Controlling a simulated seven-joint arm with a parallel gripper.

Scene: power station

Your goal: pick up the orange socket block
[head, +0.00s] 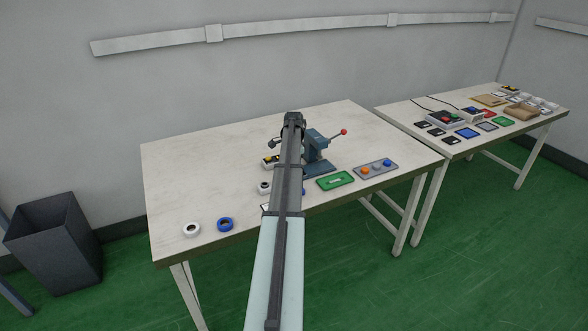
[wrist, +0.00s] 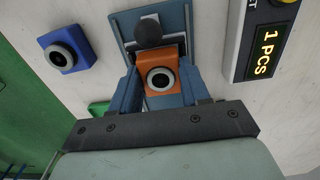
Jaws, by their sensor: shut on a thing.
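The orange socket block (wrist: 146,66) shows in the wrist view, with a white-rimmed dark round hole facing the camera. My gripper (wrist: 160,88) is shut on it, with one blue-grey finger on each side. The block appears in front of a blue plate-like fixture (wrist: 131,28) with a dark round knob. I cannot tell whether the block touches the fixture. In the head view my arm reaches over the near table and hides the block.
A blue socket block (wrist: 66,55) and a counter reading "1 PCS" (wrist: 262,45) flank the fixture. On the table (head: 190,165) stand a blue press (head: 316,145) with a red-tipped lever, a green tray (head: 322,184) and a button panel (head: 358,174). The table's left is mostly clear.

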